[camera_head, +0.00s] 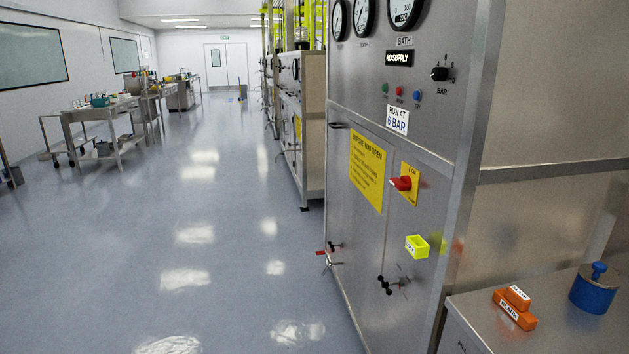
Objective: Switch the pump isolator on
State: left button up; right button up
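The pump isolator is a red rotary handle (401,183) on a yellow plate (411,190), on the front of a tall steel cabinet (375,130). Its handle points left, roughly level. The small lettering on the plate is too blurred to read surely, so I cannot tell its position from the marks. A display (399,59) higher up reads "NO SUPPLY". Neither of my grippers is in view, and nothing touches the handle.
Around the isolator are a yellow warning sign (367,171), a "RUN AT 6 BAR" label (397,119), a bright yellow box (417,246) and black valve handles (385,285). A steel bench (470,318) at lower right holds orange blocks (513,309) and a blue weight-like object (594,290).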

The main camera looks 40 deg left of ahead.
aim_at(404, 183)
jog(key=u, duration=0.8)
jog(key=i+j+z, duration=0.1)
jog(key=z, duration=0.65)
jog(key=i+j+z, duration=0.15)
jog(key=j+z, duration=0.2)
jog(key=j, duration=0.2)
jog(key=j+z, duration=0.35)
jog(key=j, duration=0.2)
jog(key=i+j+z, duration=0.1)
jog(key=j+z, duration=0.3)
jog(key=j, duration=0.15)
